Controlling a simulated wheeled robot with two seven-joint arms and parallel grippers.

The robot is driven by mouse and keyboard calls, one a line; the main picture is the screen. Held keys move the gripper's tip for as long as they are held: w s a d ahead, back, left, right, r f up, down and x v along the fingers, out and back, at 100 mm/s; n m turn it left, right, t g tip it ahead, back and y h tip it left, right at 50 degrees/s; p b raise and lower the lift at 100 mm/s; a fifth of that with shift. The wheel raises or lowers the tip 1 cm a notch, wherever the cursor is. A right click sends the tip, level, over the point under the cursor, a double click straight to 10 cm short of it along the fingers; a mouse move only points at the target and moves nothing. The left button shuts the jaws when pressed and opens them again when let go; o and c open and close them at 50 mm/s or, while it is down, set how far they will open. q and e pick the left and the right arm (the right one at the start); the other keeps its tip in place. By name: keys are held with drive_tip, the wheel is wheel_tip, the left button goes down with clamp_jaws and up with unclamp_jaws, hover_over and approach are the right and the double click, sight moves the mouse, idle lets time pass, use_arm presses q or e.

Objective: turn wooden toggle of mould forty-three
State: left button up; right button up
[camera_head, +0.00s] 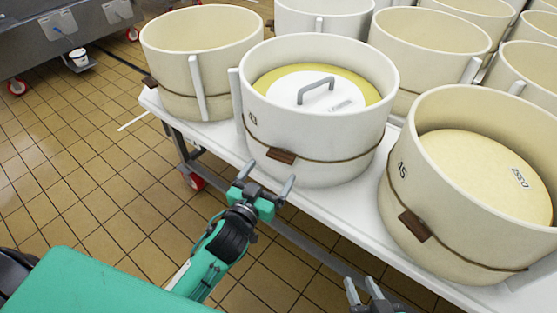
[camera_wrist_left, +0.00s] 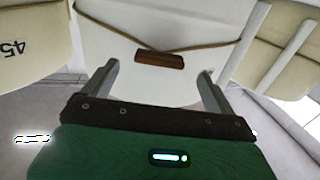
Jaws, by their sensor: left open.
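Mould forty-three (camera_head: 345,150) is the white round mould at the front of the table, with "43" on its wall and a cord around it. Its brown wooden toggle (camera_head: 281,155) sits on the cord, low on the near wall. The toggle also shows in the left wrist view (camera_wrist_left: 160,60), lying nearly level, a little beyond the fingertips. My left gripper (camera_head: 267,176) is open and empty, just in front of and below the toggle, apart from it. In the left wrist view its fingers (camera_wrist_left: 158,78) stand either side of the toggle's line. My right gripper (camera_head: 361,285) shows partly at the bottom edge, fingers apart.
A mould marked "45" (camera_head: 410,180) stands at right with its own toggle (camera_head: 414,226). Another cream mould (camera_head: 178,75) stands at left, and several more stand behind. The white table's front edge (camera_head: 310,205) runs beneath my left gripper. Tiled floor (camera_head: 90,190) lies open at left.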

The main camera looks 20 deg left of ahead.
sight(279, 161)
use_arm(q)
drive_tip(key=shift+w+d, duration=0.2)
drive_tip(key=shift+w, duration=1.25)
drive_tip(key=shift+w+d, duration=0.2)
drive_tip(key=shift+w, duration=1.2)
drive_tip(key=c, duration=1)
